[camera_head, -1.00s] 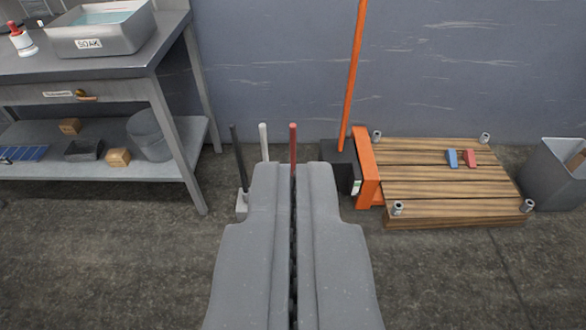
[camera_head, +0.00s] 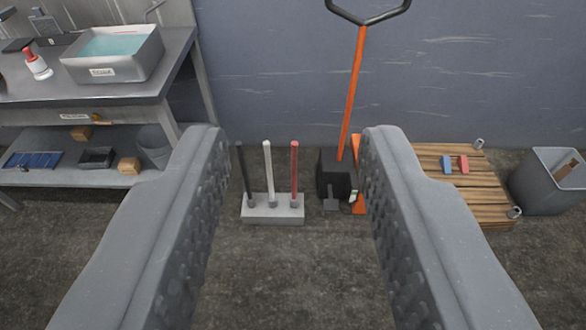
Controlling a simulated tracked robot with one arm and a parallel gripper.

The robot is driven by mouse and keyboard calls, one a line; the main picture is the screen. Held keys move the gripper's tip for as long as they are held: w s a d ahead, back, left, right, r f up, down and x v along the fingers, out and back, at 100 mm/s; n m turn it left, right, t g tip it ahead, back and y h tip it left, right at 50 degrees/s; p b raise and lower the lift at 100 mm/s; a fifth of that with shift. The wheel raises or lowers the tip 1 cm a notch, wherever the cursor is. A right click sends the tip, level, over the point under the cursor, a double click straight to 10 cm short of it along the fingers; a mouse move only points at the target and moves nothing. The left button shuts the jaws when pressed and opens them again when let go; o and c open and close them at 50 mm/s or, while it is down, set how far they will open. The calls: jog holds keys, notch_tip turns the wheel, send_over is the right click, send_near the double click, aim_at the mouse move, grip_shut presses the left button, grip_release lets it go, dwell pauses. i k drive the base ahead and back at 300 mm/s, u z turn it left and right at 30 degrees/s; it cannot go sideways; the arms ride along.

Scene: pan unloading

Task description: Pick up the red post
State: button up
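The red post (camera_head: 294,172) stands upright at the right end of a grey block (camera_head: 272,213) on the floor by the wall. A white post (camera_head: 268,170) stands in the middle of the block and a black post (camera_head: 245,174) at its left end. My gripper (camera_head: 293,145) is wide open and empty, with its two fingers at the left and right of the view. The posts show in the gap between the fingers, farther off, and neither finger appears to touch them.
An orange-handled pallet jack (camera_head: 350,110) stands close right of the posts, beside a wooden pallet (camera_head: 478,195) carrying a blue and a red block. A grey bin (camera_head: 546,190) is at far right. A metal table (camera_head: 120,88) with a basin stands left. Floor before the posts is clear.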

aim_at(294, 144)
jog(key=i, duration=2.15)
